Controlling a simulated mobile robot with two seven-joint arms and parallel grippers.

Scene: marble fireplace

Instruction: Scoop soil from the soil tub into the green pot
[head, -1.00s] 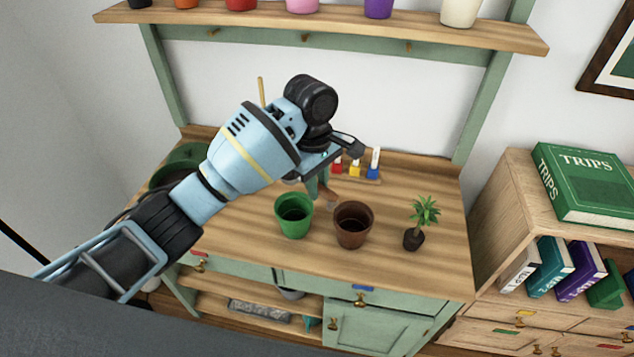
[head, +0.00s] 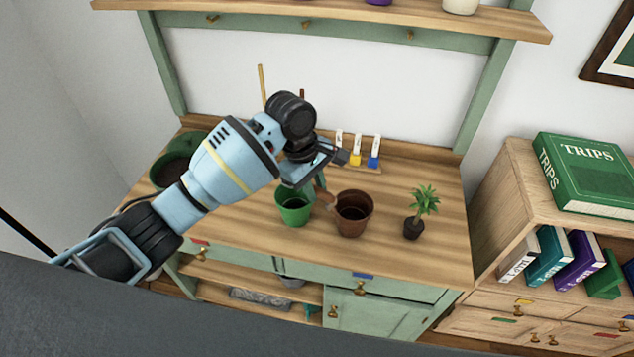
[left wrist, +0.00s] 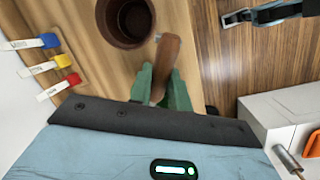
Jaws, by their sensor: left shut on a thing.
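The green pot (head: 293,214) stands on the workbench in the head view, partly behind my left gripper. The dark green soil tub (head: 160,183), with dark soil inside, is at the back left, partly covered by my arm. My left gripper (head: 322,183) is above and between the green pot and the brown pot. Its green fingers, also in the left wrist view (left wrist: 163,88), are shut on a brown wooden handle (left wrist: 166,62).
A brown pot (head: 354,222) stands close to the right of the green pot, dark inside. A small potted plant (head: 414,229) is further right. Coloured labels (head: 374,154) stand at the back. An upright wooden stick (head: 263,88) rises behind my arm. The front right bench top is clear.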

